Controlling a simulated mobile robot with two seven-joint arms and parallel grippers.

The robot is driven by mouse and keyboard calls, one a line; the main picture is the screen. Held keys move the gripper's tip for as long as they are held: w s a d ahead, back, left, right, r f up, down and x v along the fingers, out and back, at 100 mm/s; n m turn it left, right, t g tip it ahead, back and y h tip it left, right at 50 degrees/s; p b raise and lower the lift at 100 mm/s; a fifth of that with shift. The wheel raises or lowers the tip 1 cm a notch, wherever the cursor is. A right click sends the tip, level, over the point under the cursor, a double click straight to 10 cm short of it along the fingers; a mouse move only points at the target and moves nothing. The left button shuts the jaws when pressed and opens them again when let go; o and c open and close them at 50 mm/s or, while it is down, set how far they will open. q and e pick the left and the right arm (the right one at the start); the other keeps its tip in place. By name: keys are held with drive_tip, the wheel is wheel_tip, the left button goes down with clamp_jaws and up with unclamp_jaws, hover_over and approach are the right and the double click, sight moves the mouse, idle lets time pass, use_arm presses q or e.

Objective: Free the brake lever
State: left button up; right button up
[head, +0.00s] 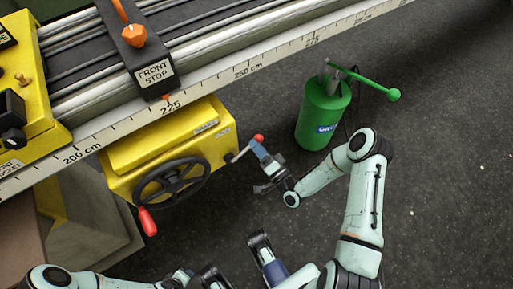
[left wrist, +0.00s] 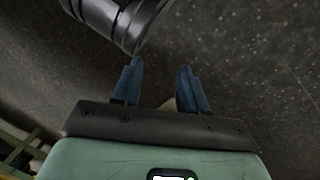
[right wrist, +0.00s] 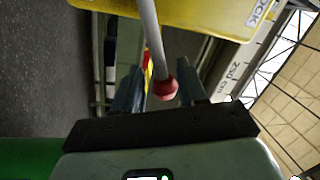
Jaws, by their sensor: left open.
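The lever with a grey rod and a red knob (head: 258,138) stands out from the right end of the yellow box (head: 188,140). I take it for the brake lever; its label is not readable. My right gripper (head: 262,151) is at the knob. In the right wrist view, the rod (right wrist: 151,40) comes down from the top and the knob lies between the two blue fingers, which stand apart. I see no clear grip on it. My left gripper (left wrist: 158,80) is open and empty above the dark floor, away from the lever.
A black handwheel (head: 150,190) with a red handle (head: 148,221) is on the box front. A green pump cylinder (head: 322,115) with a long handle stands to the right of the lever. The scaled rail (head: 215,88) runs above. The floor at right is clear.

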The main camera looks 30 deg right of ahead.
drive_tip(key=shift+s, duration=0.1)
use_arm(q)
drive_tip(key=shift+t, duration=0.7)
drive_tip(key=w+r, duration=0.1)
drive_tip(key=w+r+p, duration=0.2)
drive_tip(key=w+r, duration=0.1)
drive_tip(key=shift+d, duration=0.3)
use_arm(e)
drive_tip(key=v, duration=1.3)
use_arm(q)
drive_tip(key=shift+f, duration=0.1)
use_arm(e)
drive_tip(key=shift+s, duration=0.15)
